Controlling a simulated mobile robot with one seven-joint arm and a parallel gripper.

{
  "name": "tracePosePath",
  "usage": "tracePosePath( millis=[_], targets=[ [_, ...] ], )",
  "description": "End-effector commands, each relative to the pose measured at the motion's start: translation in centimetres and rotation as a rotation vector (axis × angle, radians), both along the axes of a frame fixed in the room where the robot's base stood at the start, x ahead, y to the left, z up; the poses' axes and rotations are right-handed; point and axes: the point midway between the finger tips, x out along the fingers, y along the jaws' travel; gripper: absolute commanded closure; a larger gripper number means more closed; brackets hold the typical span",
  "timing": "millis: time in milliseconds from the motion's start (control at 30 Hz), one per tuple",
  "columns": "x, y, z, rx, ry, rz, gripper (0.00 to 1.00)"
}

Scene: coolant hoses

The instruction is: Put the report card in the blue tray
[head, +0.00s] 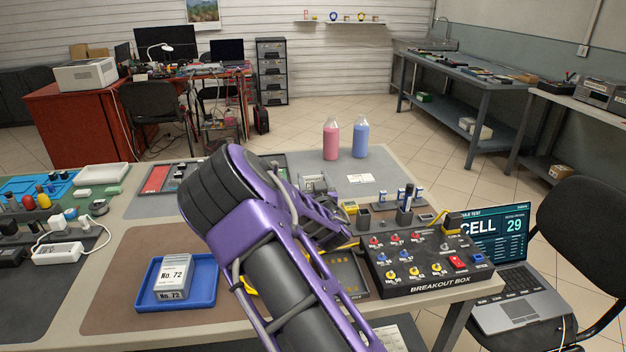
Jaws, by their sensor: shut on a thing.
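The blue tray (208,301) lies on the brown mat at the front left of the table. A grey-and-white box marked "No. 72" (174,276) sits inside it. A small white card with print (361,178) lies flat on the grey mat near the far edge; I cannot read it, so I cannot tell if it is the report card. My gripper (338,228) is right of my purple wrist, above the middle of the table. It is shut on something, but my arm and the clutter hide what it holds.
The black breakout box (432,287) with coloured knobs stands right of my gripper. Pink (331,141) and blue (360,141) bottles stand at the far edge. A laptop (518,296) sits on a chair at right. The brown mat (125,262) is bare around the tray.

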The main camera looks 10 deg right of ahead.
Motion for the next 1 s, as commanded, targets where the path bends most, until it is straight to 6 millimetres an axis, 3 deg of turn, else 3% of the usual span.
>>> tracePosePath(
  millis=[33, 167, 633, 1000],
  targets=[
    [0.0, 0.0, 0.0, 0.0, 0.0, 0.0, 0.25],
    [0.0, 0.0, 0.0, 0.0, 0.0, 0.0, 0.02],
    [-0.3, 0.0, 0.0, -0.002, 0.002, 0.0, 0.0],
    [-8.7, 0.4, -0.2, 0.002, 0.003, -0.002, 0.0]
  ],
)
